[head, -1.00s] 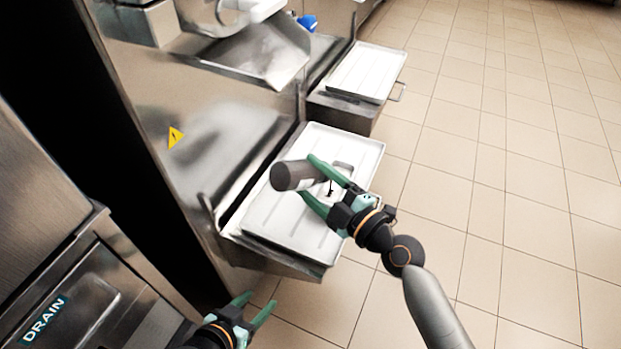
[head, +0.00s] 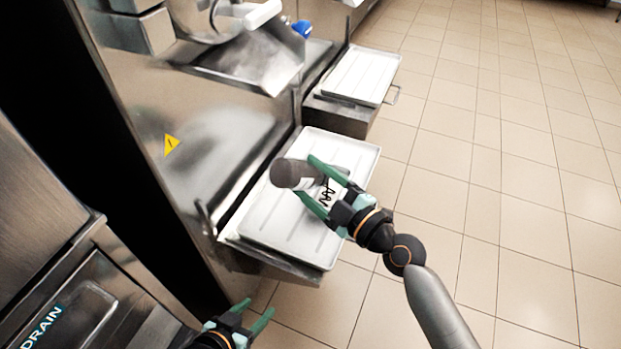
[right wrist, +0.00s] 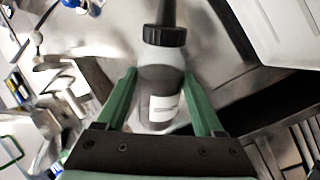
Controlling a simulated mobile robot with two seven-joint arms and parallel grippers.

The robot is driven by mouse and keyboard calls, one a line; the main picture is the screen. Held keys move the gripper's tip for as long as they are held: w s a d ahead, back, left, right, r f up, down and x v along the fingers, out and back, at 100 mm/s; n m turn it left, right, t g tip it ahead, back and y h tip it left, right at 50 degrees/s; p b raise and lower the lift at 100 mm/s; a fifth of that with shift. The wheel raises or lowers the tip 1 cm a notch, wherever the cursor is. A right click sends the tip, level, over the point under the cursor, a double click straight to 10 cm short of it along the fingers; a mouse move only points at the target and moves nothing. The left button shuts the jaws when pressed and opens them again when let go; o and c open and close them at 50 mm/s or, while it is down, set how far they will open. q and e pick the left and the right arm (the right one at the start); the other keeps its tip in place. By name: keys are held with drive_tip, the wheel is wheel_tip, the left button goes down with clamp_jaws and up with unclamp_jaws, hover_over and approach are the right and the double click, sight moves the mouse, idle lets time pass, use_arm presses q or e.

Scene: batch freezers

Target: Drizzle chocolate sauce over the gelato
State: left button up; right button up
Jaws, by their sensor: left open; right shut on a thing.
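My right gripper (head: 312,178) is shut on the chocolate sauce bottle (head: 290,174), tilted above the near white tray (head: 290,235). The bottle's dark rounded end faces up-left in the head view. The right wrist view shows its brown body (right wrist: 161,85) between the green fingers, with a white label, black cap and nozzle pointing away from the gripper. Dark squiggly lines (head: 327,196) show on a pale surface between the fingers, beneath the bottle. I cannot make out the gelato or its container separately; bottle and gripper cover that spot. My left gripper (head: 253,311) is open and empty, low at the bottom edge.
A steel batch freezer (head: 215,150) with a yellow warning sign (head: 172,144) stands left of the tray. A second white tray (head: 360,75) sits further back. A machine marked DRAIN (head: 41,326) is at lower left. The tiled floor (head: 500,180) is clear at right.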

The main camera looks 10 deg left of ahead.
drive_tip(key=shift+r, duration=0.1)
drive_tip(key=shift+w+d+b, duration=0.2)
drive_tip(key=shift+w+b, duration=0.3)
drive_tip(key=shift+w, duration=0.15)
drive_tip(key=shift+w+d+b, duration=0.2)
drive_tip(key=shift+w+b, duration=0.3)
drive_tip(key=shift+w, duration=0.15)
drive_tip(key=shift+w+d+f+b, duration=0.1)
drive_tip(key=shift+w+d+b, duration=0.15)
drive_tip(key=shift+w+b, duration=0.45)
drive_tip(key=shift+w+d+f+b, duration=0.1)
drive_tip(key=shift+w+d+b, duration=0.1)
drive_tip(key=shift+w+b, duration=0.45)
drive_tip(key=shift+f+n+b, duration=0.1)
drive_tip(key=shift+n+b, duration=0.4)
drive_tip(key=shift+b, duration=0.05)
drive_tip(key=shift+n+b, duration=0.75)
drive_tip(key=shift+n, duration=0.25)
drive_tip(key=shift+d+r+n+b, duration=0.1)
drive_tip(key=shift+r+n+b, duration=0.2)
drive_tip(key=shift+n, duration=0.2)
